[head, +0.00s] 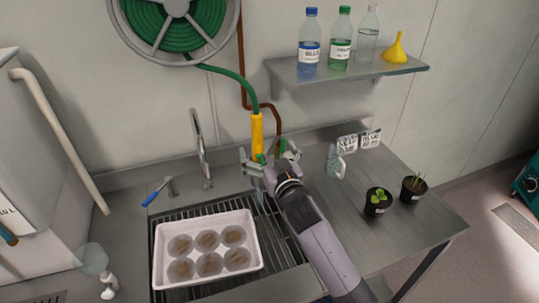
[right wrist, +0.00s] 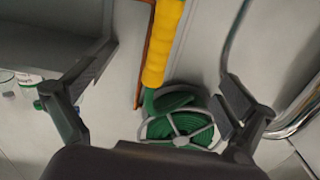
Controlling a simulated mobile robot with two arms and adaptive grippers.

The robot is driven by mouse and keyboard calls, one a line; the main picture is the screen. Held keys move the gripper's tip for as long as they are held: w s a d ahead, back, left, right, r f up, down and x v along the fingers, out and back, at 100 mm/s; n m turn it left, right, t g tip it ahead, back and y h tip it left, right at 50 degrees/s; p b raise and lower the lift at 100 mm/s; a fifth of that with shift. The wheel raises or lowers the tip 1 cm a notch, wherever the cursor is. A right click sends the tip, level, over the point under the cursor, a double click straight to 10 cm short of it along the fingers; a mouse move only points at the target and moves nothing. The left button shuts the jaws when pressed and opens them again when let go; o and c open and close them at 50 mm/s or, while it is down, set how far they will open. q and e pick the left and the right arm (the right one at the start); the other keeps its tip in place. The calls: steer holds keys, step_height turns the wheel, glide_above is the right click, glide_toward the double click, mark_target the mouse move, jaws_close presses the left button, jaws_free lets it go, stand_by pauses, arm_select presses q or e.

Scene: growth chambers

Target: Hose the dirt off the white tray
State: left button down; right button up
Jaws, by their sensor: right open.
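The white tray (head: 158,272) lies on the sink's dark grate in the head view, holding several round pieces with brown dirt on them. A green hose (head: 238,78) hangs from the wall reel and ends in a yellow spray handle (head: 257,135). My right gripper (head: 268,158) is open at the lower end of this handle. In the right wrist view the yellow handle (right wrist: 162,45) runs between the spread fingers (right wrist: 168,72), with gaps on both sides. Whether a finger touches it I cannot tell. My left gripper is not in view.
A faucet (head: 201,150) and a blue-handled tool (head: 157,192) are behind the tray. Bottles (head: 340,38) and a yellow funnel (head: 396,48) stand on the wall shelf (head: 345,72).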

mark_target(259, 136)
steer(key=x, duration=0.1)
steer(key=b+x, duration=0.2)
steer(key=shift+w+a+f, duration=0.1)
steer(key=shift+w+f, duration=0.15)
steer(key=shift+w, duration=0.05)
steer(key=shift+b+x, duration=1.35)
steer(key=shift+x, duration=0.95)
steer(key=shift+w+a+r, duration=0.1)
steer(key=shift+w, duration=0.35)
steer(key=shift+c, duration=0.4)
jaws_close()
steer(key=shift+r, duration=0.25)
steer(key=shift+r+p, duration=2.35)
steer(key=shift+r, duration=0.5)
